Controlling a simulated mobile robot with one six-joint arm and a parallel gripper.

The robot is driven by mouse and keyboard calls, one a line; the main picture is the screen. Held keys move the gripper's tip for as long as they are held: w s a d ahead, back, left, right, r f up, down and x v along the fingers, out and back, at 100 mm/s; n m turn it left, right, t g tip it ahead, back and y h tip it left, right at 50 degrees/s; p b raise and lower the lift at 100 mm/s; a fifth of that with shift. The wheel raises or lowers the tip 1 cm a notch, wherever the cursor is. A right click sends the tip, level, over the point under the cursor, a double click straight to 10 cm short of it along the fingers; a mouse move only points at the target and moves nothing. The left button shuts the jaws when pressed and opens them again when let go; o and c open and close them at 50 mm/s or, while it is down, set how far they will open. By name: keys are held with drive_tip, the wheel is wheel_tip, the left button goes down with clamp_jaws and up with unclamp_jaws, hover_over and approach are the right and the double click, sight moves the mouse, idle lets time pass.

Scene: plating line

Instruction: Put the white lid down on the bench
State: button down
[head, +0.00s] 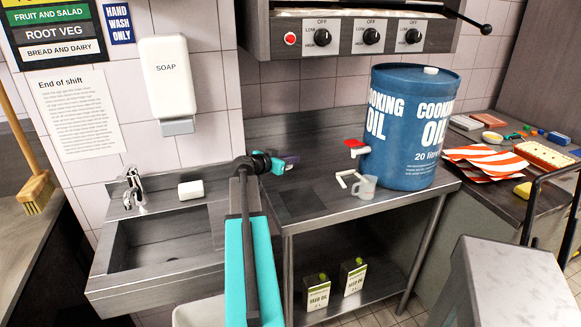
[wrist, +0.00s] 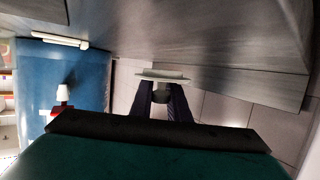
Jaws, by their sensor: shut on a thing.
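My gripper (head: 284,163) is over the left part of the steel bench (head: 335,160), seen from behind my arm in the head view. In the wrist view, the two dark fingers of my gripper (wrist: 163,92) are shut on the white lid (wrist: 163,76), a thin pale disc seen nearly edge-on at the fingertips. The lid appears held clear of any surface, but its height above the bench is hard to tell. I cannot make out the lid in the head view. A dark square patch (head: 297,204) marks the bench top near its front left.
A blue cooking oil drum (head: 400,125) with a red-handled tap (head: 354,143) stands on the bench's right. A clear jug (head: 365,187) is below the tap. A sink (head: 165,240) with soap (head: 191,190) is at left. A control panel (head: 370,37) overhangs the bench.

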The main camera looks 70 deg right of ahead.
sight(290, 172)
drive_tip(key=shift+f, duration=0.1)
drive_tip(key=shift+f+p, duration=0.6)
drive_tip(key=shift+f, duration=1.1)
drive_tip(key=shift+f, duration=0.1)
drive_tip(key=c, duration=1.7)
unclamp_jaws()
drive_tip(key=b+v, duration=0.2)
drive_tip(key=v, duration=0.9)
drive_tip(key=shift+a+b, duration=0.15)
drive_tip(key=shift+b, duration=0.15)
drive_tip(key=shift+w+a+r, duration=0.15)
drive_tip(key=shift+a+r, duration=0.1)
drive_tip(key=shift+a, duration=0.1)
drive_tip(key=shift+r, duration=0.1)
